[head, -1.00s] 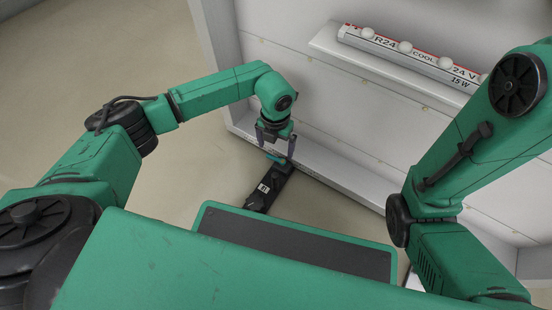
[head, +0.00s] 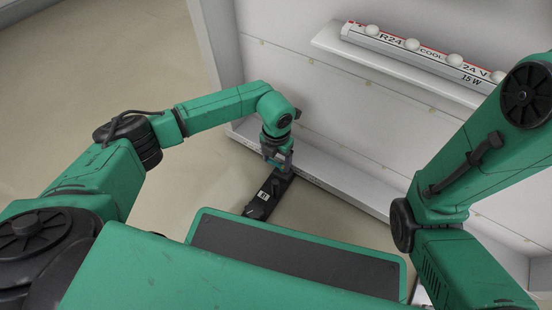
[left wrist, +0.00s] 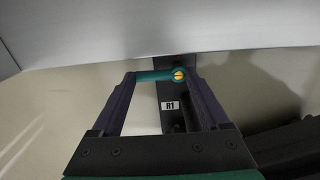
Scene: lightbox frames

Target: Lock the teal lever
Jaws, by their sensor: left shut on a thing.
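The teal lever (left wrist: 152,76) shows in the left wrist view, lying crosswise to a black bar (left wrist: 171,122) labelled R1. A yellow-orange spot marks the lever's right end, over the bar. My left gripper (left wrist: 157,76) has one finger at each end of the lever and is shut on it. In the head view my left gripper (head: 279,163) is low over the far end of the black bar (head: 262,200), and hides the lever there. My right arm shows at the right of the head view, but its gripper is out of view.
The white lightbox frame (head: 300,100) rises just behind the bar, with a low ledge (head: 345,188) along its foot. A light strip (head: 420,52) with several white domes lies higher on it. The floor (head: 90,60) at the left is clear.

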